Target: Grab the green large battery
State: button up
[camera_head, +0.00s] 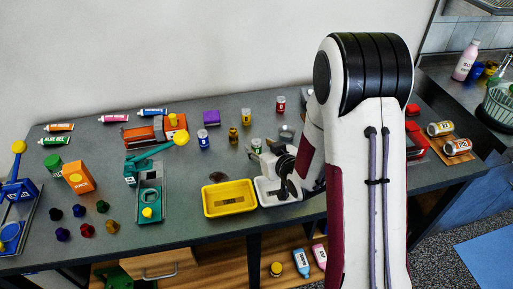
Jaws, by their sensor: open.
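A small upright cylinder with a green and white body (256,145) stands on the grey worktop, just behind and left of my gripper; it looks like the green large battery, but its label is too small to read. My gripper (284,186) is open, low over the white tray (266,201) right of the yellow tray. Its fingertips are small and partly lost against the dark parts, and I see nothing between them. Similar upright cylinders stand nearby: a blue one (203,139), a yellow one (246,117) and a red one (281,104).
A yellow tray (229,212) sits at the front edge. A teal machine (150,205) and an orange box (78,177) are at left. My arm hides much of the right worktop.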

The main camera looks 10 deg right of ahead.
aim_at(259, 146)
jog(key=shift+x, duration=1.75)
grip_shut()
